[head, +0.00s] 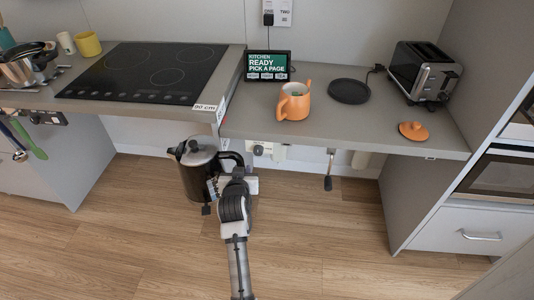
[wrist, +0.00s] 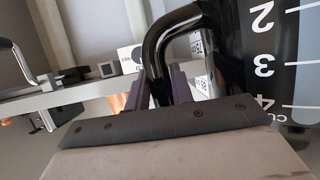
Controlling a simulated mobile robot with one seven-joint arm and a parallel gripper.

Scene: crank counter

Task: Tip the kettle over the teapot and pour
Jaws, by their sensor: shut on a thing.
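The black kettle (head: 193,178) with a steel lid hangs in front of the counter, its lid near or below the level of the counter's front edge. It looks about upright. My gripper (head: 234,168) is shut on its black handle, at the kettle's right side. In the wrist view the gripper's fingers (wrist: 158,90) close around the handle (wrist: 182,35), and the kettle's body (wrist: 285,70) shows level marks. The orange teapot (head: 294,106) stands on the right counter, open at the top, behind and to the right of the kettle. Its orange lid (head: 413,131) lies apart on the counter.
The right counter (head: 385,125) sits lower than the hob counter, and its edge lies between kettle and teapot. A crank handle (head: 328,170) hangs under it. A display (head: 267,66), a round black base (head: 348,91) and a toaster (head: 423,72) stand behind. Cupboards flank the right.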

